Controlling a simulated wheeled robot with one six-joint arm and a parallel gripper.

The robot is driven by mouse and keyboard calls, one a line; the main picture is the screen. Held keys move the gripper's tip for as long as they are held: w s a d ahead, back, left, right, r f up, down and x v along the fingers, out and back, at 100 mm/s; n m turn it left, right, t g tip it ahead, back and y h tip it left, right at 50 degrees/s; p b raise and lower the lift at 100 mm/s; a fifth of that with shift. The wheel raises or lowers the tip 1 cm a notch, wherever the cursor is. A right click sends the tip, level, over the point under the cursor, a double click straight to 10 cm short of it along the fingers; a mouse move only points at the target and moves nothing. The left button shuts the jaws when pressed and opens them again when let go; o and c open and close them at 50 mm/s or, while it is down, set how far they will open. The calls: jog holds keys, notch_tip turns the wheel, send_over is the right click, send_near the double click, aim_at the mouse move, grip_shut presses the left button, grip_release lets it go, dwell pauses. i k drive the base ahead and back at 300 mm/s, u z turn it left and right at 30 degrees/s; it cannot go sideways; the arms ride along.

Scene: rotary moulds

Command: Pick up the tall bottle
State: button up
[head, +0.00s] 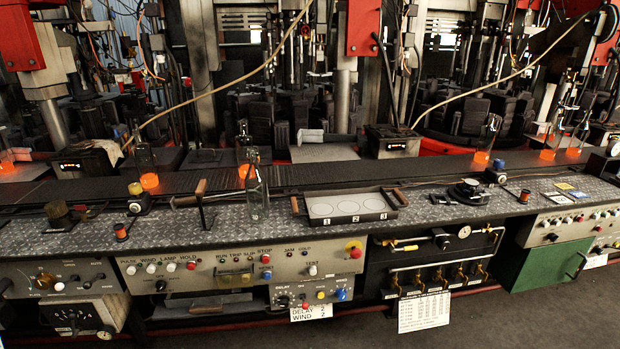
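A tall clear glass bottle (257,195) stands upright on the patterned metal counter (290,232), left of the middle of the head view. It looks empty, and the background shows through it. My gripper is not in view.
More bottles with glowing orange bases stand on the conveyor, one at left (148,181), others at right (482,157). Left of the tall bottle is a wooden-handled tool (201,200). A black round device (468,190) sits right of the tray. Control panels (245,266) line the counter front.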

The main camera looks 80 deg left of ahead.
aim_at(254, 183)
jog(key=u, duration=2.3)
jog(key=k, duration=0.5)
jog(key=u, duration=0.4)
jog(key=i, duration=0.55)
jog(key=u, duration=0.65)
jog(key=i, duration=1.4)
jog(key=z, duration=1.3)
jog(key=i, duration=0.35)
jog(key=z, duration=0.25)
